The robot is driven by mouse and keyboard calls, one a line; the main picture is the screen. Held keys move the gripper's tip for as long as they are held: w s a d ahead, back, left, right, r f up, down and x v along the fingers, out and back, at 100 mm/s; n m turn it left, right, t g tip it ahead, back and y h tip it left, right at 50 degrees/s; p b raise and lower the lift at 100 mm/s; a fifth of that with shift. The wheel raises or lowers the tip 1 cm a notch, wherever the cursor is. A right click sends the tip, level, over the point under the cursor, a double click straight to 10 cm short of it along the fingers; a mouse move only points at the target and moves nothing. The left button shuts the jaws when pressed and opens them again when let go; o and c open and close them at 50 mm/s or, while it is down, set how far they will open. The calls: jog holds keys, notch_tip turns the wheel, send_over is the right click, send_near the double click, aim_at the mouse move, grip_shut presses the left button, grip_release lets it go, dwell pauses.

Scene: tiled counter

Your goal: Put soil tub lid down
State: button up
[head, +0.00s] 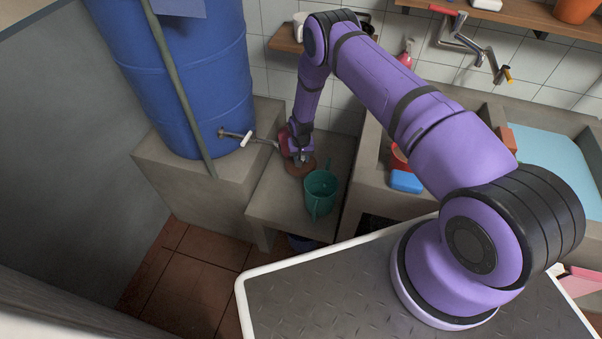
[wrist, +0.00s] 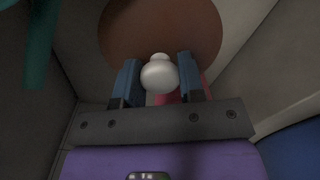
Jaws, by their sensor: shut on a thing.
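The soil tub lid is a round brown disc (head: 300,170) with a pale knob. In the head view it is low over the concrete ledge (head: 265,205) between the blue barrel and the sink. In the wrist view the lid (wrist: 160,30) fills the top middle, and its white knob (wrist: 158,75) sits between my two fingers. My gripper (head: 301,156) is shut on that knob from above; its fingers also show in the wrist view (wrist: 158,80). I cannot tell whether the lid touches the ledge.
A teal watering can (head: 320,187) stands close to the right of the lid. A blue barrel (head: 185,85) with a tap (head: 235,137) is at left. A red object (head: 286,141) is partly hidden by my gripper. A sink (head: 535,150) lies at right.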

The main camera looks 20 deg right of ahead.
jog(key=shift+f, duration=4)
jog(key=shift+f, duration=0.15)
jog(key=o, duration=0.9)
notch_tip(320, 180, up, 12)
jog(key=shift+r, duration=0.1)
